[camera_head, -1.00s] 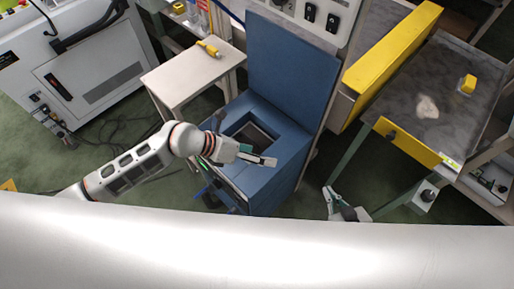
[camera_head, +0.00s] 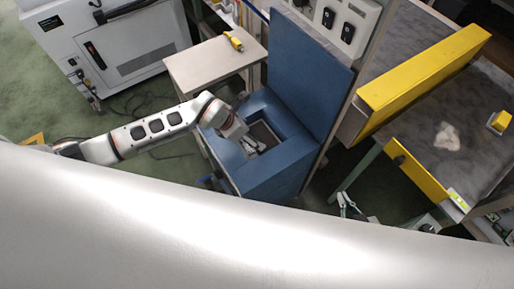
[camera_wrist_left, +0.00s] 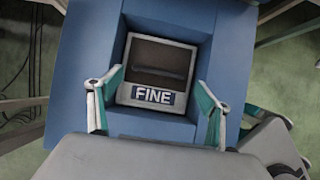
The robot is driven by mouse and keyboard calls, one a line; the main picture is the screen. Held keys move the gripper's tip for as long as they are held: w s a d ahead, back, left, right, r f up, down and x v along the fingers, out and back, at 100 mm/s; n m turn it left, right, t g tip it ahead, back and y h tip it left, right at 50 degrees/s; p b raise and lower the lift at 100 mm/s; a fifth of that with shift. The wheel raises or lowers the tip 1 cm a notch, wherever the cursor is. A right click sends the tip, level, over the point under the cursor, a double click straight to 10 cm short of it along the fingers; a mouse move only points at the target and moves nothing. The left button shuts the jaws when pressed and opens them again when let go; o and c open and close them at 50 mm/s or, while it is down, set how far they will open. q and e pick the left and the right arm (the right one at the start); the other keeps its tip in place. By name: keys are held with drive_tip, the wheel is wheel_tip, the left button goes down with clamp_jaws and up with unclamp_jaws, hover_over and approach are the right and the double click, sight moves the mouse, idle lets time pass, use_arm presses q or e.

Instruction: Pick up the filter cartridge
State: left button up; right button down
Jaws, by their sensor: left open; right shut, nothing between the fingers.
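The filter cartridge appears to be the grey-framed dark panel (camera_wrist_left: 160,62) with a "FINE" label in the left wrist view. It sits in the square recess of the blue cabinet (camera_head: 260,182). In the head view it shows only partly (camera_head: 266,133), behind my gripper. My left gripper (camera_head: 250,148) is open over the recess. In the left wrist view its two fingers (camera_wrist_left: 158,84) stand on either side of the label, with nothing held; contact with the frame cannot be told. My right gripper (camera_head: 345,202) is shut and empty, low beside the right table.
The blue cabinet's tall back panel (camera_head: 310,70) rises behind the recess. A small beige table (camera_head: 205,65) with a yellow object (camera_head: 234,41) stands at left. At right is a grey table (camera_head: 420,110) with a yellow barrier (camera_head: 425,80) and a yellow block (camera_head: 499,122).

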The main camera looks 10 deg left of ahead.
sight(256, 135)
use_arm(q)
drive_tip(key=x, duration=0.5)
drive_tip(key=shift+w, duration=0.15)
drive_tip(key=c, duration=1.7)
drive_tip(key=shift+r, duration=0.1)
drive_tip(key=shift+c, duration=0.7)
